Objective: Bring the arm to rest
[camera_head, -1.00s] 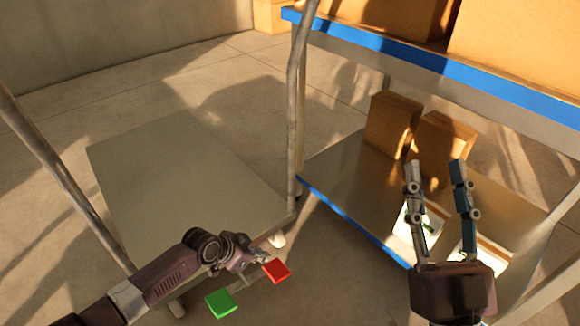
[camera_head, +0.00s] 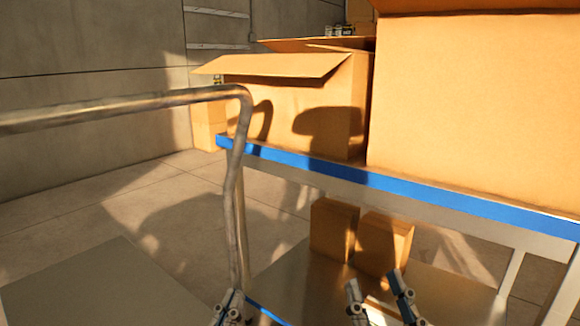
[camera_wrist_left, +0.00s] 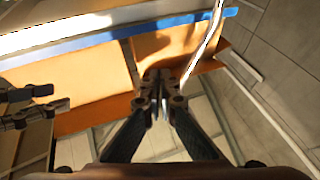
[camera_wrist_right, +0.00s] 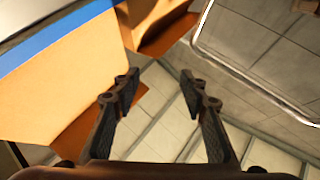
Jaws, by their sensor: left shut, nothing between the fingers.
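My left gripper (camera_head: 230,306) is at the bottom edge of the head view, in front of the trailer's metal pipe frame (camera_head: 233,195). Its fingers meet in the left wrist view (camera_wrist_left: 160,92), with nothing between them. My right gripper (camera_head: 380,298) is at the bottom edge, further right, with its fingers apart. It is empty in the right wrist view (camera_wrist_right: 158,82). Both grippers point forward, in front of the shelf unit. Most of both arms is out of the head view.
A shelf unit with a blue edge (camera_head: 400,187) stands to the right, with large cardboard boxes (camera_head: 470,95) on its upper level. Two smaller boxes (camera_head: 333,230) sit on the lower shelf. A grey flat bed (camera_head: 75,285) lies at lower left. Open floor (camera_head: 170,215) lies behind.

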